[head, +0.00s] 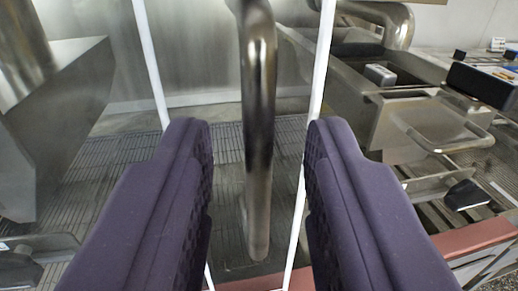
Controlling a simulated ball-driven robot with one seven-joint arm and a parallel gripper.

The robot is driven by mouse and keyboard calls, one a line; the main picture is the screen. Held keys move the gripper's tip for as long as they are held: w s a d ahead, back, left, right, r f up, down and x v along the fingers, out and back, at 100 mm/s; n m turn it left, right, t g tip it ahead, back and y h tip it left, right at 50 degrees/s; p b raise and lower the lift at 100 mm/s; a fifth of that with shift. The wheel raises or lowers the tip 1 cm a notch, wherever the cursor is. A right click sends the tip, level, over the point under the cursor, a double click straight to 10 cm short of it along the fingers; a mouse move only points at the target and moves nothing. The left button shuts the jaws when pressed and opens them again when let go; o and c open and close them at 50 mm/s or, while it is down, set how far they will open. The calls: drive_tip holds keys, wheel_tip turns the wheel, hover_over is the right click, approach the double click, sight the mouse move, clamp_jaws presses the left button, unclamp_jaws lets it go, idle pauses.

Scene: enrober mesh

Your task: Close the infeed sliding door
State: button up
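A vertical metal bar handle (260,100) runs down the middle of the view, with a rounded lower end. My gripper (256,128) is open, with one dark purple finger on each side of the handle. Gaps show between the handle and both fingers, so neither appears to touch it; the depth between fingertips and handle is hard to judge. Two white strips (317,80) flank the handle and look like edges of a clear sliding door panel. The fingers hide parts of these strips, and the door's full extent is not visible.
A mesh belt (120,160) and steel walls show behind the handle. At right are a steel machine section with a curved tube handle (440,145), a small grey box (380,74) and a black box (482,84). A reddish ledge (470,238) crosses the lower right.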

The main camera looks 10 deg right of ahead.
clamp_jaws()
idle(1.3)
